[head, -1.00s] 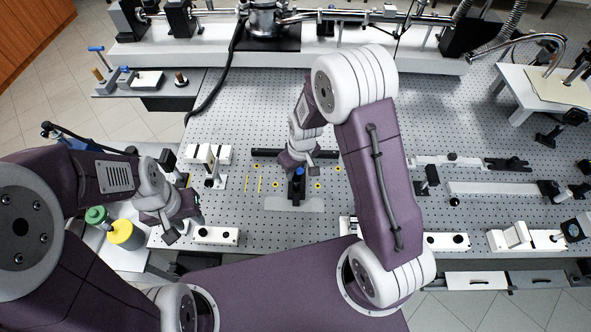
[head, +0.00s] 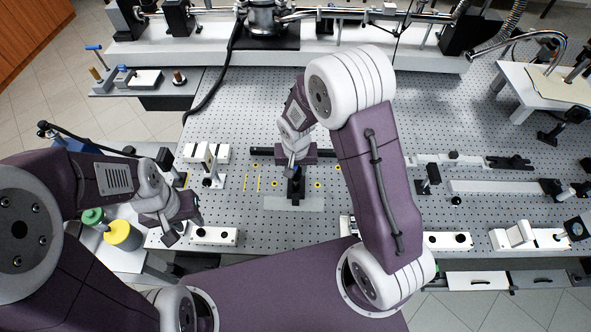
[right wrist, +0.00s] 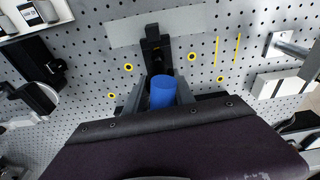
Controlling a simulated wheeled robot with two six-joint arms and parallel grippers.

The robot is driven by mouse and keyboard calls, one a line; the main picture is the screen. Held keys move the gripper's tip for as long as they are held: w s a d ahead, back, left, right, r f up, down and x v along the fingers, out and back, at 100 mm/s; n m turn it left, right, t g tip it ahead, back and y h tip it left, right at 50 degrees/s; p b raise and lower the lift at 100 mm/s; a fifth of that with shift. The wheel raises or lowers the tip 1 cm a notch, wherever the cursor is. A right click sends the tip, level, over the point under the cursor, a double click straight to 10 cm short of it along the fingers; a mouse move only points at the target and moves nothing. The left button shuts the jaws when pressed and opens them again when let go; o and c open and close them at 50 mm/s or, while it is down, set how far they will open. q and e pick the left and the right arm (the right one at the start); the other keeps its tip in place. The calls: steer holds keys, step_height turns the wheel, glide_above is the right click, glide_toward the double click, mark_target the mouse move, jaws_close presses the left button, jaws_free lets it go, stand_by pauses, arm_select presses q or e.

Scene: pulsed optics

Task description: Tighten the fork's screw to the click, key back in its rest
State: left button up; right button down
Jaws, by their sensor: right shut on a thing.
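The black fork (head: 295,192) stands on a pale flat plate (head: 312,204) on the perforated table; both also show in the right wrist view, the fork (right wrist: 154,45) and the plate (right wrist: 122,32). My right gripper (head: 292,168) is over the fork. In the right wrist view its fingers (right wrist: 160,98) are shut on the blue cylindrical handle of the key (right wrist: 163,90), close by the fork's near end. The key's lower end and the screw are hidden. My left gripper (head: 184,230) is at the table's front left, its fingers apart and empty.
Yellow rings (head: 318,185) and yellow strips (head: 259,183) mark the table around the fork. White mounts (head: 206,153) stand to the left, and a white rail block (head: 215,236) lies near my left gripper. Rails (head: 490,188) lie at right. The board between is clear.

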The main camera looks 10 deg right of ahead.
steer(key=m+b, duration=0.1)
steer(key=f+m+b, duration=0.1)
steer(key=m+b, duration=0.1)
steer(key=shift+b, duration=0.3)
steer(key=shift+r+m+h+b, duration=0.1)
steer(key=shift+m+h+b, duration=0.3)
steer(key=shift+m, duration=0.7)
steer(key=shift+r+m+g, duration=0.15)
steer(key=shift+m+g, duration=0.15)
steer(key=shift+m, duration=0.2)
steer(key=shift+d+r, duration=0.1)
steer(key=shift+r, duration=0.05)
